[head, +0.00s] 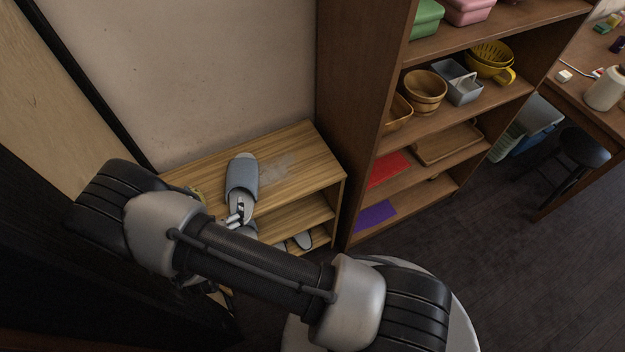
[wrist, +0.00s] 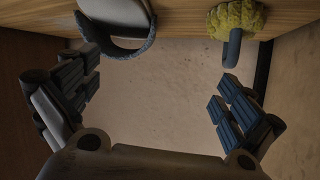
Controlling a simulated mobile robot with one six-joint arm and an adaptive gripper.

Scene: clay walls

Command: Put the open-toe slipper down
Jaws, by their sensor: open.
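The grey-blue open-toe slipper (head: 241,174) lies on the wooden top of a low shoe rack (head: 300,150), beside the wall. In the wrist view its pale sole and dark band (wrist: 128,48) show at the upper left, outside the jaws. My gripper (head: 236,214) is near the slipper's front-side end in the head view, partly hidden by my arm. In the wrist view my gripper (wrist: 155,95) has its fingers spread wide with nothing between them.
A yellow bristly thing with a dark handle (wrist: 236,20) is at the upper right of the wrist view. Other slippers (head: 303,240) sit on the rack's lower shelves. A tall bookcase (head: 362,130) stands right of the rack. The rack top's right part is clear.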

